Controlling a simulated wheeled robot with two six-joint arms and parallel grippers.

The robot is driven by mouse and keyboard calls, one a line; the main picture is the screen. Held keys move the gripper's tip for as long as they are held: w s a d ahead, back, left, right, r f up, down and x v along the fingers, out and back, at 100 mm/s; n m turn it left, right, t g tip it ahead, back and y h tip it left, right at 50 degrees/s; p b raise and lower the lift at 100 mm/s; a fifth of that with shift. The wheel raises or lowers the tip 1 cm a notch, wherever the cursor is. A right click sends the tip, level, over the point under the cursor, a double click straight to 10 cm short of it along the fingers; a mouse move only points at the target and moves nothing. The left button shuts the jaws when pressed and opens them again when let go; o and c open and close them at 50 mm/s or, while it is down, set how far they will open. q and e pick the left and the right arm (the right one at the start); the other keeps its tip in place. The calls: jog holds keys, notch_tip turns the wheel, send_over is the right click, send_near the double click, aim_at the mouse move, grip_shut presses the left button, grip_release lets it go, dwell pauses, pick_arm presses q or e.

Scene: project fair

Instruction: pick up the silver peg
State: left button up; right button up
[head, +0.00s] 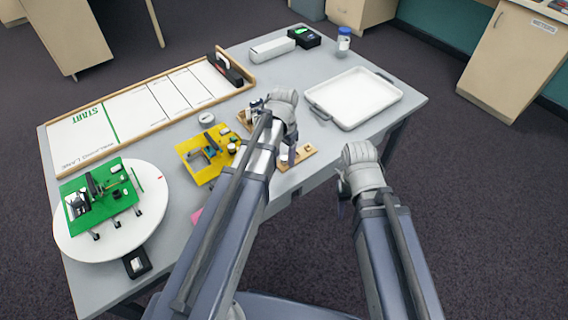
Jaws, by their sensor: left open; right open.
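I cannot make out a silver peg for certain. A light wooden board (303,154) lies near the table's front edge, mostly hidden behind my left arm. Small pale pieces show on it, too small to tell apart. My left gripper (291,157) is open and hangs over this board, its fingers partly hidden by its own wrist. I cannot tell whether it touches anything. My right gripper (342,190) is open, just off the table's front edge and right of the board. It is mostly hidden behind its wrist.
On the grey table (228,112) are a white tray (353,97), a yellow board (193,167) with parts, a white turntable (143,222) carrying a green board (112,211), and a framed lane (130,119).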

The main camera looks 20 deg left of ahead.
aim_at(284, 157)
pick_arm(q)
grip_shut()
dwell(0.4)
jog(key=shift+r, duration=0.1)
notch_tip(284, 157, up, 10)
jog(key=p, duration=1)
